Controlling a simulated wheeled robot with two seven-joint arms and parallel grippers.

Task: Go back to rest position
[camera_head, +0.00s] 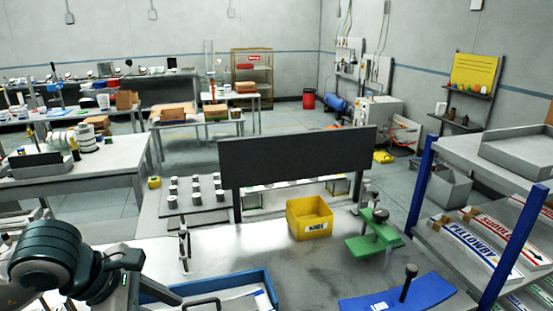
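My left arm (48,252) comes in at the lower left of the head view, its dark joints bent over the near left side of the work table. Its end, with my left gripper (150,290), is at the bottom edge, beside the blue tray. The fingers are too unclear to show whether they are open or shut. My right arm and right gripper are not in view.
The blue tray (262,280) lies at the front of the table. A yellow bin (310,218), a green fixture (372,240) and a blue plate with a black knob (395,299) stand to its right. A dark panel (295,157) rises behind.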

